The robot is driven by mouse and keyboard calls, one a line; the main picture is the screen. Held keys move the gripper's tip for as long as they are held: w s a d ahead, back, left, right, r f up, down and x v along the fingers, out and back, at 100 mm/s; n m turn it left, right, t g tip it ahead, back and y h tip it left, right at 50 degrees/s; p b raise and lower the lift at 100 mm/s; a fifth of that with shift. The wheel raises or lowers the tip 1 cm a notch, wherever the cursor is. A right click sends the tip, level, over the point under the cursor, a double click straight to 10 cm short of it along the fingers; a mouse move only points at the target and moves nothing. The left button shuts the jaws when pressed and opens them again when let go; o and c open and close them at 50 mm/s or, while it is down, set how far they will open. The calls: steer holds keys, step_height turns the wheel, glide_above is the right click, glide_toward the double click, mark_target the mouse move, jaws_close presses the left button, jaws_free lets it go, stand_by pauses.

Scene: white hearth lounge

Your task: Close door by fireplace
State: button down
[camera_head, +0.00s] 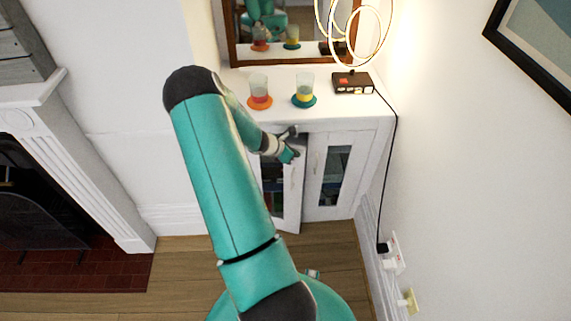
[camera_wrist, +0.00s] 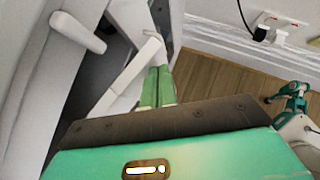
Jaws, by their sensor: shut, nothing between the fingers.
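A white cabinet (camera_head: 345,118) stands right of the fireplace (camera_head: 45,215). Its left glass-paned door (camera_head: 294,205) stands ajar, its lower edge out in front of the cabinet. The right glass-paned door (camera_head: 328,180) looks shut or nearly so. My gripper (camera_head: 289,152) is at the top of the doors, by the left door's upper edge. In the wrist view my green fingers (camera_wrist: 158,88) are together and empty, close beside a white bar-like part (camera_wrist: 130,78). A dark gap shows to its left. My arm hides part of the left door; contact is unclear.
On the cabinet top are two glasses on an orange coaster (camera_head: 260,103) and a teal coaster (camera_head: 304,102), a dark box (camera_head: 353,83) and a ring lamp (camera_head: 362,35). A cord runs down to a wall socket (camera_head: 394,253). Wooden floor (camera_head: 190,270) in front is clear.

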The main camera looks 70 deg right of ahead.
mark_target(296, 147)
steer(key=d, duration=0.3)
steer(key=shift+w+d+n+t, duration=0.2)
steer(key=shift+d+n+t, duration=0.1)
steer(key=shift+d+n, duration=0.1)
steer(key=shift+w+d+n+t+h, duration=0.2)
steer(key=shift+d+n+t+h, duration=0.15)
steer(key=shift+d, duration=0.45)
steer(key=shift+a, duration=0.15)
